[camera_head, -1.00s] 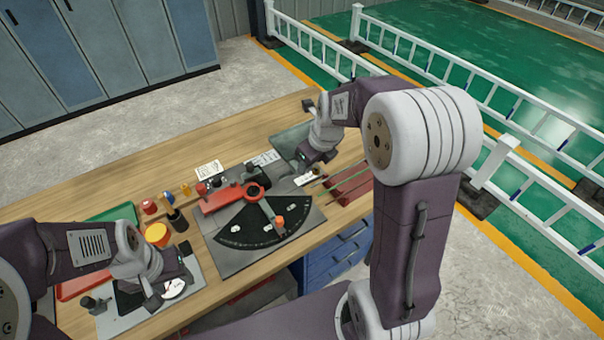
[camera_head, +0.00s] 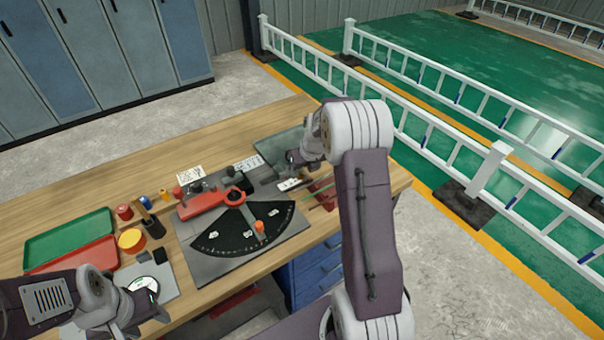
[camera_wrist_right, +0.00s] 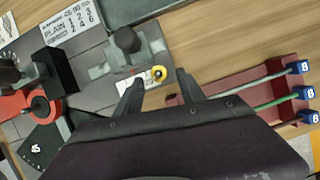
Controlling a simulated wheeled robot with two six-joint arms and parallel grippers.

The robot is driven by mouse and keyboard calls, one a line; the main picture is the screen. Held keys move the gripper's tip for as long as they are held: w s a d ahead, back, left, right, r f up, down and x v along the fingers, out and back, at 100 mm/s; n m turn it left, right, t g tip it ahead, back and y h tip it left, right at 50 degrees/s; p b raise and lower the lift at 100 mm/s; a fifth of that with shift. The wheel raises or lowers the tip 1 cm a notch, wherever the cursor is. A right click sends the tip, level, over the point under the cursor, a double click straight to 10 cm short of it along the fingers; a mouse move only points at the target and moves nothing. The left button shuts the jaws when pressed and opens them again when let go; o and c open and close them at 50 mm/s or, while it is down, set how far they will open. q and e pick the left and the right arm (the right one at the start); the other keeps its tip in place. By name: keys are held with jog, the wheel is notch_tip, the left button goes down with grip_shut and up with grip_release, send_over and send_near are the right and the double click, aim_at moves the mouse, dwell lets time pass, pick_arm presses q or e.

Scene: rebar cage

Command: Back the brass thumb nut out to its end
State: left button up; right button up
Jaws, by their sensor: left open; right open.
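The brass thumb nut (camera_wrist_right: 159,73) is a small yellow disc with a dark centre in the right wrist view. It sits by a white marked plate, just in front of a grey fixture with a black knob (camera_wrist_right: 127,40). My right gripper (camera_wrist_right: 157,79) is open, its two fingers on either side of the nut in the picture. I cannot tell whether they touch it. In the head view my right gripper (camera_head: 297,162) is over the bench's far right, and the nut is too small to make out. My left gripper (camera_head: 132,312) is open at the front left.
A red rack (camera_wrist_right: 205,110) with coloured rods ending in blue tags marked 8 lies right of the fingers. A grey plate carries a red bending tool (camera_head: 210,202) and a black dial (camera_head: 245,228). Green (camera_head: 70,235) and red trays lie left. White railings stand beyond the bench.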

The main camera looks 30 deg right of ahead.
aim_at(301, 175)
jog(key=shift+x, duration=1.1)
jog(key=shift+a, duration=0.1)
grip_shut()
jog(key=shift+n, duration=0.3)
